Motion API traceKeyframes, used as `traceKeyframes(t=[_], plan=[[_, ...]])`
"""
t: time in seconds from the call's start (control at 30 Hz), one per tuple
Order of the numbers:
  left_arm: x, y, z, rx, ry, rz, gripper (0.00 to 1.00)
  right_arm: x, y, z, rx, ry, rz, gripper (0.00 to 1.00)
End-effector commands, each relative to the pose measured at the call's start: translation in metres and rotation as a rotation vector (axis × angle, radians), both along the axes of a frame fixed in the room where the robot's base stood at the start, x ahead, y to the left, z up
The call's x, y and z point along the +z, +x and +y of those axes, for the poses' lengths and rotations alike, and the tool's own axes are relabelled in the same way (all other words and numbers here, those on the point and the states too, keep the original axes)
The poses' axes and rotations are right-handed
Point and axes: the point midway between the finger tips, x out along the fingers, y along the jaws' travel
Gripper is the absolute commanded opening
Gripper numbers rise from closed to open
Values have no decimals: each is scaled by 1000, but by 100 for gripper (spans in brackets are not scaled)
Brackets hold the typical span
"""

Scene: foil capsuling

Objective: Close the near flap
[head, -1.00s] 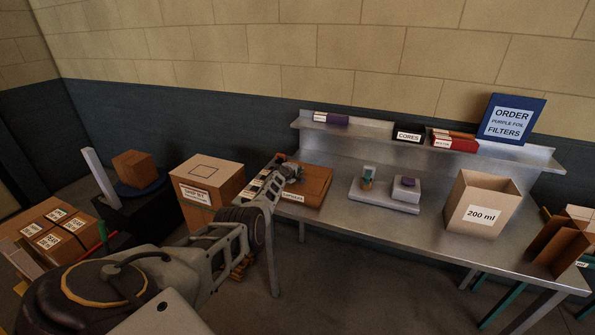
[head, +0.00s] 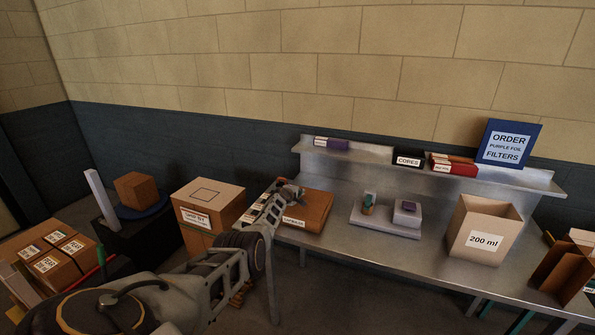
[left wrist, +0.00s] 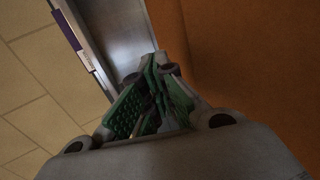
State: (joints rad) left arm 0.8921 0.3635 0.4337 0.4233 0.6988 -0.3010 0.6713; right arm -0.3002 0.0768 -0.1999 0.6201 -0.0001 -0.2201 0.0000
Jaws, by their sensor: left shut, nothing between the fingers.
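An orange-brown carton (head: 314,207) with a white label on its front stands at the left end of the metal bench. My left gripper (head: 297,192) is over the back left part of its top in the head view. In the left wrist view the gripper's green-padded fingers (left wrist: 155,85) are shut with nothing between them. A brown carton surface (left wrist: 245,70) fills the right of that view, close to the fingers. Contact cannot be told. My arm hides the carton's left side, and I cannot make out the near flap separately. My right gripper is not in view.
An open 200 ml carton (head: 482,232) and a grey plate (head: 383,222) with small fixtures stand farther right on the bench (head: 430,251). A shelf (head: 375,154) with small boxes runs behind. A closed box (head: 208,207) stands left of the arm.

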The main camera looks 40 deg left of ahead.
Motion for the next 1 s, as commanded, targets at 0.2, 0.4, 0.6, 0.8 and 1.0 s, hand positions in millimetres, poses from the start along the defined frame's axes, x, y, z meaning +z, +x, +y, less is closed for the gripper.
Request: traceKeyframes(t=[0.2, 0.4, 0.6, 0.8, 1.0], plan=[[15, 1, 0, -1, 0, -1, 0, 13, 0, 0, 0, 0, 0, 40], [26, 1, 1, -2, -1, 0, 0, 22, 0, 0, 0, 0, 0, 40], [34, 2, 2, -4, 1, -2, 0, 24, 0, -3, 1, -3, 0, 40], [40, 2, 1, -7, 2, -3, 0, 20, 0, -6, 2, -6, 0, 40], [48, 1, 1, -7, 1, -3, 0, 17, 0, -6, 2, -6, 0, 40]])
